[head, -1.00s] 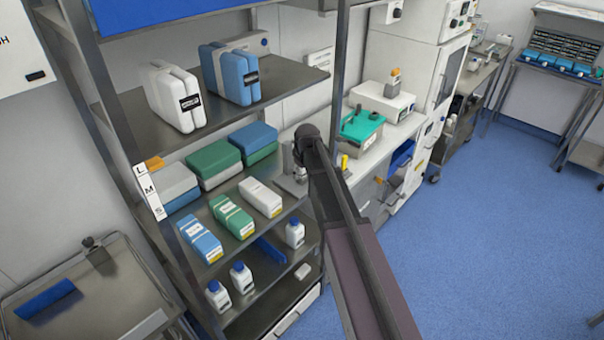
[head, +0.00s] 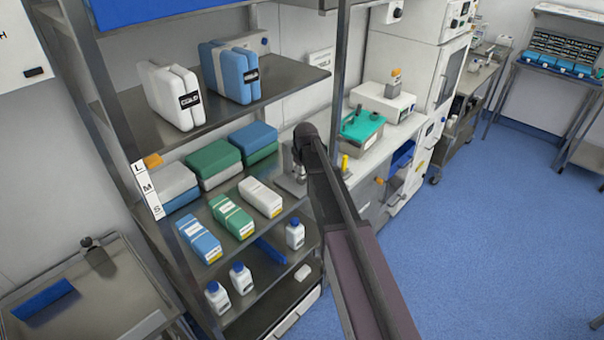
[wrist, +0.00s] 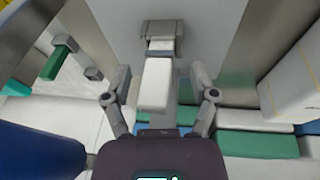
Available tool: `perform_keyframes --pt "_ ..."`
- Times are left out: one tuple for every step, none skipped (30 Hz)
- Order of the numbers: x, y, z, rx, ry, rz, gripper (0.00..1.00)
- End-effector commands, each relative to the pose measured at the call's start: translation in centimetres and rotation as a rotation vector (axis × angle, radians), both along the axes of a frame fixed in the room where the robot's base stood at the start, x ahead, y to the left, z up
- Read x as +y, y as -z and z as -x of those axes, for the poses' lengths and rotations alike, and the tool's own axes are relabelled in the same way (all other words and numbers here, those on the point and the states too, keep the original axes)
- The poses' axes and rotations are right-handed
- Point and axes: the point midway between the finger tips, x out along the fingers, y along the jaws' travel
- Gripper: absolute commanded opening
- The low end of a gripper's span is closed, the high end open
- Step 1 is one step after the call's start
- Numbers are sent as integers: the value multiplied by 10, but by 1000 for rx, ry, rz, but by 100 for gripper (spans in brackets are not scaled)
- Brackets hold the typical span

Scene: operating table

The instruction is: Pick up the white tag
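My gripper (wrist: 160,105) is open in the wrist view, with its two fingers spread apart. A white block-shaped piece (wrist: 156,84) shows between the fingers, with visible gaps on both sides; I cannot tell whether it is the tag. A grey fitting with a white slot (wrist: 163,36) is beyond it. In the head view my dark arm reaches up to the right side of the shelf rack, and the fingers are hidden there. A small white piece (head: 302,272) lies on the low shelf at the right. A white strip lettered L, M, S (head: 149,190) is on the rack's front post.
The metal rack holds white and blue cases (head: 231,74), green and blue boxes (head: 213,160) and white bottles with blue caps (head: 241,278). A bench with a teal-topped device (head: 362,125) stands right of my arm. The blue floor at right is clear.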

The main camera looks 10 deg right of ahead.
Motion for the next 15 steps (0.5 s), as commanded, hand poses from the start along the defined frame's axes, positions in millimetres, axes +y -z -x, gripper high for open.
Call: perform_keyframes --pt "0 0 0 0 0 0 53" --pt "0 0 0 0 0 0 44" --pt "0 0 0 0 0 0 32" --pt "0 0 0 0 0 0 23" --pt "0 0 0 0 0 0 14" --pt "0 0 0 0 0 0 2" --pt "0 0 0 0 0 0 0" --pt "0 0 0 0 0 0 0" --pt "0 0 0 -1 0 1 0" --pt "0 0 0 -1 0 1 0" --pt "-1 0 0 -1 0 1 0" --pt "-1 0 0 -1 0 1 0" --pt "-1 0 0 -1 0 1 0" --pt "-1 0 0 -1 0 1 0" --pt "-1 0 0 -1 0 2 0"
